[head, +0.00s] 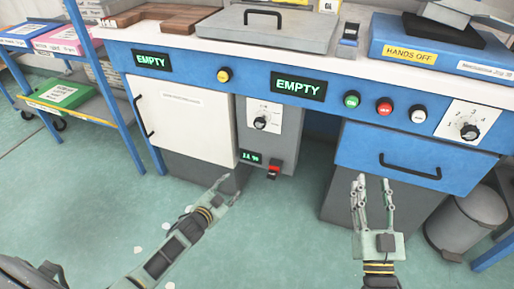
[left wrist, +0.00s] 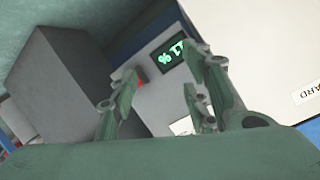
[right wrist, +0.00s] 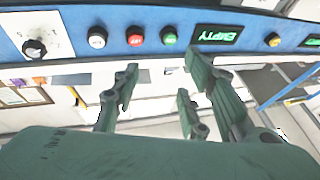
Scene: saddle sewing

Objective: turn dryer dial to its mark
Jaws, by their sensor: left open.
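A black dial (head: 260,122) on a white marked plate sits on the front of a grey unit under the bench; its pointer and mark are too small to read. A second black dial (head: 469,131) with a numbered plate is on the right of the blue panel; it also shows in the right wrist view (right wrist: 35,48). Which is the dryer's I cannot tell from a label. My left gripper (head: 229,184) is open and empty, below and left of the grey unit's dial. My right gripper (head: 374,182) is open and empty, before the blue drawer.
The grey unit has a lit display (head: 251,157) and a red switch (head: 273,171). A white cabinet door (head: 185,115) is left of it. Green (head: 352,100), red (head: 384,106) and white (head: 418,114) buttons line the panel. A bin (head: 468,220) stands at right.

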